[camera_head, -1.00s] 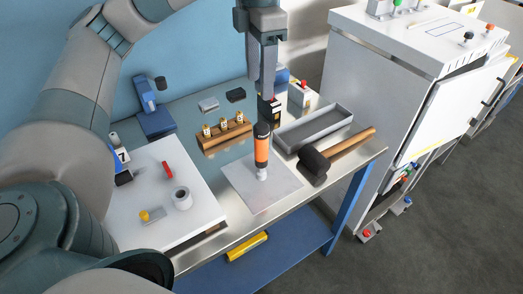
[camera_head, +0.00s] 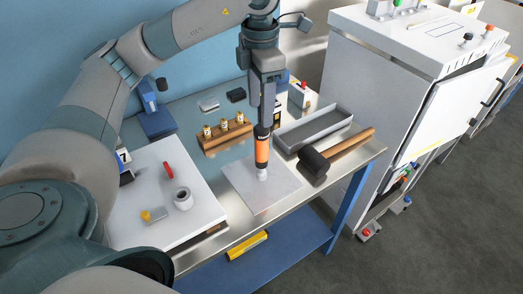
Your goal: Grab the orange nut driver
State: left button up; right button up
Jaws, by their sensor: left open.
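The orange nut driver (camera_head: 261,152) stands upright on a pale square plate (camera_head: 283,190) near the front of the workbench. It has an orange body, a black top and a light tip at the bottom. My left gripper (camera_head: 263,122) points down at the top of the driver, its fingers at the black end. The jaws are open. The fingers overlap the driver's top in this view, and I cannot tell whether they touch it. My right gripper is out of view.
A black-headed mallet (camera_head: 315,160) and a grey tray (camera_head: 308,131) lie right of the driver. A wooden holder (camera_head: 226,139) stands behind it. A white board (camera_head: 150,215) with small parts is at left. A white cabinet (camera_head: 355,95) stands to the right.

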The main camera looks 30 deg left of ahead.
aim_at(261, 127)
pick_arm(q)
jog(key=shift+f+p, duration=0.45)
jog(key=shift+f, duration=2.25)
jog(key=shift+s+d+f+p, duration=0.1)
jog(key=shift+d+f+p, duration=0.05)
jog(key=shift+f+p, duration=0.6)
notch_tip(261, 127, down, 3)
jog(key=shift+r+p, duration=0.15)
jog(key=shift+p, duration=0.65)
jog(key=shift+f, duration=0.5)
grip_shut()
